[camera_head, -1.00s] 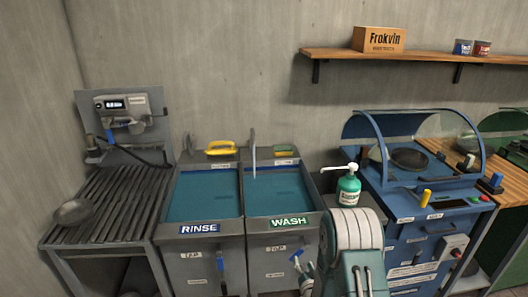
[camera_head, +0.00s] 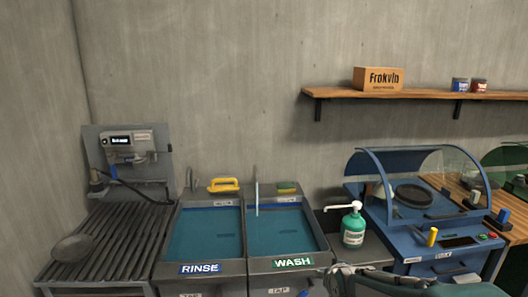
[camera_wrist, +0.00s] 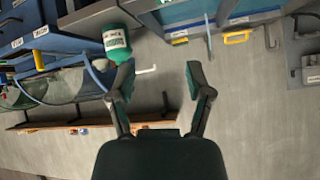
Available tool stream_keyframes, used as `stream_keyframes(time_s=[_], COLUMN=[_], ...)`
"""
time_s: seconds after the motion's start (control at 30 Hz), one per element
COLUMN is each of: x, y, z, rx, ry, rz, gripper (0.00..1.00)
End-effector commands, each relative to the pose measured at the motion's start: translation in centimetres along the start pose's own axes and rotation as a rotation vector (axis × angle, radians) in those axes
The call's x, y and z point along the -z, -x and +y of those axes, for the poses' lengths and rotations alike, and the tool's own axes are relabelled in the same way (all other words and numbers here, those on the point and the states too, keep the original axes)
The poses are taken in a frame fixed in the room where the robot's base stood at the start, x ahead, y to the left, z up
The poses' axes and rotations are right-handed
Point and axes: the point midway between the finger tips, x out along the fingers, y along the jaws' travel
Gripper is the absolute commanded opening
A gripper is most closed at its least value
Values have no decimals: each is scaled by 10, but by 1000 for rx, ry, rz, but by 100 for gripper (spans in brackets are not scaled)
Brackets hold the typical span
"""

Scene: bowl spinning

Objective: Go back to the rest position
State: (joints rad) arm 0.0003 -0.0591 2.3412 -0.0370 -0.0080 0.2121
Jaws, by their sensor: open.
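My gripper (camera_wrist: 160,80) shows in the wrist view with its two fingers spread apart and nothing between them. That view is upside down, with the wall behind the fingers. In the head view a part of my arm shows at the bottom right edge, low in front of the blue machine; the fingertips are not visible there. A grey bowl (camera_head: 75,247) rests on the slatted rack (camera_head: 118,243) at the left.
The RINSE basin (camera_head: 205,235) and WASH basin (camera_head: 285,232) stand in the middle. A green soap bottle (camera_head: 353,229) stands right of them, beside the blue machine (camera_head: 408,230) with its clear cover. A wooden shelf (camera_head: 420,94) holds a Frokvin box (camera_head: 379,79) and two tins.

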Motion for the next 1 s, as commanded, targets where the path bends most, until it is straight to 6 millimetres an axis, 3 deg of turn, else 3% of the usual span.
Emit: stream_keyframes(time_s=[0.03,0.17,0.4,0.6,0.77,1.0], x=[0,-13,-49,-85,-99,-100], y=[19,63,143,196,213,214], z=[0,3,10,15,18,18], rx=[-5,-20,-35,-35,-33,-33], ry=[12,46,110,157,173,174], rz=[-17,-90,-228,-330,-371,-377], gripper=[66,66,66,66,66,66])
